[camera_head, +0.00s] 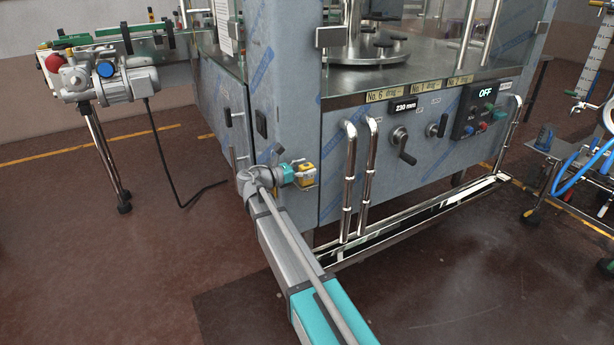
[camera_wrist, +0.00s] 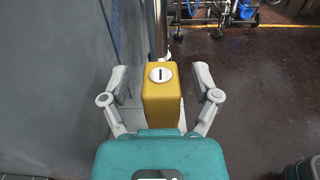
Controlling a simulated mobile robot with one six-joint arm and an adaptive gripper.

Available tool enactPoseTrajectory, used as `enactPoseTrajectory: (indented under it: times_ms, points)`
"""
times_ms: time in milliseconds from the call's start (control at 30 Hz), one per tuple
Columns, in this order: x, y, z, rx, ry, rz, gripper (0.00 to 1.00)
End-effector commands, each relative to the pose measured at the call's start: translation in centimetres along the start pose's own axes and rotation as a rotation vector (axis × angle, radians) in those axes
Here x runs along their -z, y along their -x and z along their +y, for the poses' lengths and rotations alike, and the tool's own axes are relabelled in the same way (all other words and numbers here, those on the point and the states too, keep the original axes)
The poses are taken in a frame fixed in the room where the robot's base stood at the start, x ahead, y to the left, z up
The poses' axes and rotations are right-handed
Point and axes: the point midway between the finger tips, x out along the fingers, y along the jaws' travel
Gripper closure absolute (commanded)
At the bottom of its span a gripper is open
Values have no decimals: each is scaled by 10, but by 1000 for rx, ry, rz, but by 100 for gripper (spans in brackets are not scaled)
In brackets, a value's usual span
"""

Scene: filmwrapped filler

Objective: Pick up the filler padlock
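The filler padlock (camera_wrist: 162,100) has a yellow body with a round white keyhole face. It hangs by the filler cabinet and also shows in the head view (camera_head: 306,174), just right of my gripper (camera_head: 291,174). In the wrist view my gripper (camera_wrist: 161,94) has its two grey fingers spread, one on each side of the padlock. A gap shows between each finger and the yellow body. The padlock's shackle is mostly hidden.
The grey filler cabinet (camera_head: 390,160) stands close beside my gripper. Chrome vertical pipes (camera_head: 349,180) and a black crank handle (camera_head: 404,147) project from its front. A wheeled cart (camera_head: 570,160) is at the right. The brown floor (camera_head: 120,270) at left is open.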

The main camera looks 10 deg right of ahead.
Motion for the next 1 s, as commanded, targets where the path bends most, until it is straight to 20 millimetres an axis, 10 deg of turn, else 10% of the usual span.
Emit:
enactPoseTrajectory:
  times_ms: [367,1000]
  points:
    - [0,0,0,0,0,0,99]
    - [-10,1,0,-1,0,0,100]
